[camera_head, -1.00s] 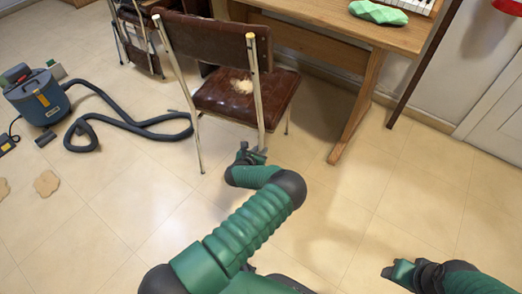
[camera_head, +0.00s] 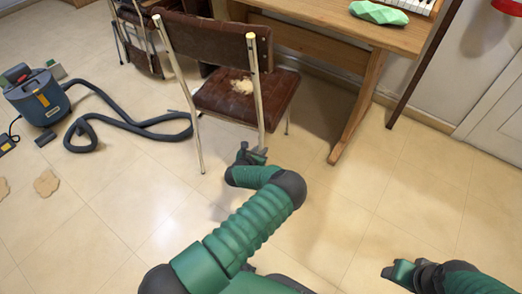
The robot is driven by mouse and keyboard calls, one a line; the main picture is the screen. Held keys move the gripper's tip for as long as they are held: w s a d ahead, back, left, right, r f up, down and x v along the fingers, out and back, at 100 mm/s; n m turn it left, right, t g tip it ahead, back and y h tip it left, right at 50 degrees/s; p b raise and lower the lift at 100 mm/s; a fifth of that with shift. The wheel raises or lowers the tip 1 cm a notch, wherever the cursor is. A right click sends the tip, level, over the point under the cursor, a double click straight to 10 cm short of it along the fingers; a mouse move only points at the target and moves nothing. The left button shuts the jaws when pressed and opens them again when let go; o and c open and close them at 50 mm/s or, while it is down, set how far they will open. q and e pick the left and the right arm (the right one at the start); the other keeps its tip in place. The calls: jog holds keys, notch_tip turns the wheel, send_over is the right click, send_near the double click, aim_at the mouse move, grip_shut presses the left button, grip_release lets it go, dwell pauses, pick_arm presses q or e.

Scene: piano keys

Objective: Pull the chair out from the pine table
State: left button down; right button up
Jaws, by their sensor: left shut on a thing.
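The chair (camera_head: 222,98) has a brown seat and backrest and pale metal legs. It stands upright with its back toward me, in front of the pine table (camera_head: 358,106) and to its left. The seat has a torn pale patch. My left gripper (camera_head: 256,153) is at the chair's near right leg, low down, and is shut on that leg; the fingertips are small and partly hidden. My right gripper (camera_head: 388,271) is at the bottom right, over bare floor and apart from the chair; its fingers are too unclear to judge.
A blue vacuum cleaner (camera_head: 37,97) stands at the left, and its dark hose (camera_head: 122,126) winds over the floor toward the chair. Another chair (camera_head: 135,40) is behind. A green object (camera_head: 378,13) and a keyboard (camera_head: 413,5) are on the table. The tiled floor near me is clear.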

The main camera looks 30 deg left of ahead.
pick_arm(q)
jog(key=shift+s+f, duration=0.1)
jog(key=shift+s+d+p, duration=0.1)
jog(key=shift+s+p, duration=0.4)
jog(key=shift+s, duration=0.4)
jog(key=s+d+p, duration=0.2)
jog(key=s+p, duration=0.4)
jog(key=s, duration=1.1)
jog(key=shift+s+d, duration=0.15)
dwell(0.3)
jog(key=c, duration=2.1)
grip_release()
jog(key=o, duration=1.1)
